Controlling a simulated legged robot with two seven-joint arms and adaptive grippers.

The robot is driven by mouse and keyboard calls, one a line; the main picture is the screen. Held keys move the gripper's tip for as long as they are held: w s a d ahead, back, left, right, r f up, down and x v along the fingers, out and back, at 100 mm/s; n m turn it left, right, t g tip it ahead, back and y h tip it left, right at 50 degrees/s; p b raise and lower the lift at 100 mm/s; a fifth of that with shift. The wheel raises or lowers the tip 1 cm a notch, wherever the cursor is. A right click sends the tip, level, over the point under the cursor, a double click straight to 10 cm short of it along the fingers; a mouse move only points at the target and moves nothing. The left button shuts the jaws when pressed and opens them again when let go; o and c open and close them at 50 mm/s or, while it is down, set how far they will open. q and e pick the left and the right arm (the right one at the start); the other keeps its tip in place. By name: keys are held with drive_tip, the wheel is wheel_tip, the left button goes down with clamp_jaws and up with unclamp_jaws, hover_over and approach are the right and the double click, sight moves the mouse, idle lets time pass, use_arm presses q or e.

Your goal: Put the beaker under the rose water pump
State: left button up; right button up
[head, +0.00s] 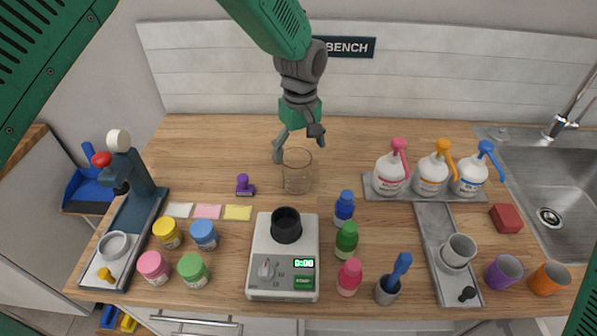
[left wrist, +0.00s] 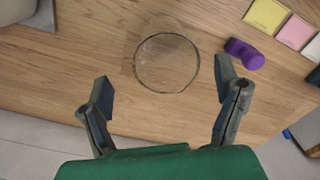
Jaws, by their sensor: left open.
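The clear glass beaker (head: 297,178) stands upright on the wooden counter, behind the scale. My left gripper (head: 298,147) is open above and behind the beaker, with nothing between its fingers. In the left wrist view the beaker (left wrist: 167,63) shows as a round rim just beyond the open fingers (left wrist: 165,88). Three white pump bottles stand on a grey tray at the right: one with a pink pump (head: 390,172), one with an orange pump (head: 432,174) and one with a blue pump (head: 468,175). Their labels are too small to read. My right gripper is not in view.
A digital scale (head: 257,265) with a black cup stands in front of the beaker. A purple stamp (head: 245,186) is to its left. A blue bottle (head: 344,208) and a green bottle (head: 347,240) stand to its front right. The counter between beaker and pump tray (head: 425,196) is clear.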

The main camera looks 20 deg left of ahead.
sight(298, 161)
use_arm(q)
drive_tip(key=f, duration=0.3)
drive_tip(key=shift+s+a+f+p, duration=0.15)
drive_tip(key=shift+s+f+p, duration=0.05)
drive_tip(key=shift+f+p, duration=0.1)
drive_tip(key=shift+a+f, duration=0.15)
drive_tip(key=shift+a, duration=0.15)
drive_tip(key=c, duration=1.1)
drive_tip(key=shift+d, duration=0.2)
drive_tip(key=c, duration=0.3)
drive_tip(key=shift+d, duration=0.15)
